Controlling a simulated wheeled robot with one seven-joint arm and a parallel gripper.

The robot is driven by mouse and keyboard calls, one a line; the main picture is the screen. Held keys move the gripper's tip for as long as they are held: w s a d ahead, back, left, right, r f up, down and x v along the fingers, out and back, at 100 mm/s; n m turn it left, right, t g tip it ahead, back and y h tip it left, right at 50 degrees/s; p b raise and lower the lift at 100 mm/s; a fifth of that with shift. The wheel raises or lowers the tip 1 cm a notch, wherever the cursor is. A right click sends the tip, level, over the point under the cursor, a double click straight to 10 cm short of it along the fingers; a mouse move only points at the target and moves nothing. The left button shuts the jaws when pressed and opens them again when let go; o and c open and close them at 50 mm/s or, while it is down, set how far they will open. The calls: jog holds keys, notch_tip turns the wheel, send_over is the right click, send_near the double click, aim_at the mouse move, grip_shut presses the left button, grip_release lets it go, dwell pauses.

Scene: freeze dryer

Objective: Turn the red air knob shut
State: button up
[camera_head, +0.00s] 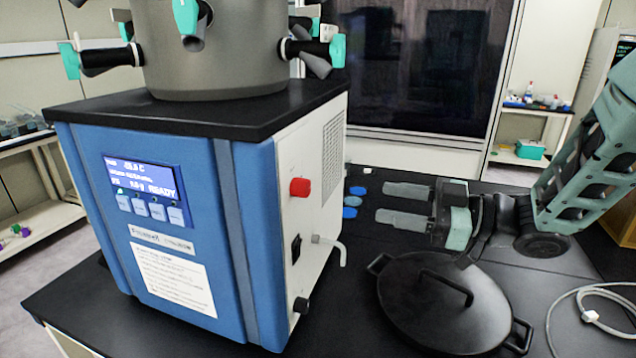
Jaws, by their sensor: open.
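The red air knob (300,187) sits on the white right side panel of the blue freeze dryer (200,220). Below it on the same panel are a black switch (296,249), a white hose outlet (330,246) and a black knob (301,305). My gripper (396,204) is to the right of the panel, with its two fingers pointing left toward the machine. The fingers are apart with nothing between them, and a clear gap separates them from the red knob. The dryer's display reads READY.
A black lidded pan (445,300) lies on the dark bench in front of my gripper. A white cable (590,315) is at the right. A grey chamber with teal-handled valves (215,50) stands on top.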

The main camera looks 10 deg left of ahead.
aim_at(308, 189)
jog(key=a+p, duration=0.1)
jog(key=a, duration=0.4)
jog(key=w+a+p, duration=0.1)
jog(key=a+p, duration=0.1)
jog(key=a, duration=0.2)
jog(key=w+a+p, duration=0.1)
jog(key=a, duration=0.4)
jog(key=shift+a, duration=0.3)
jog(key=c, duration=1)
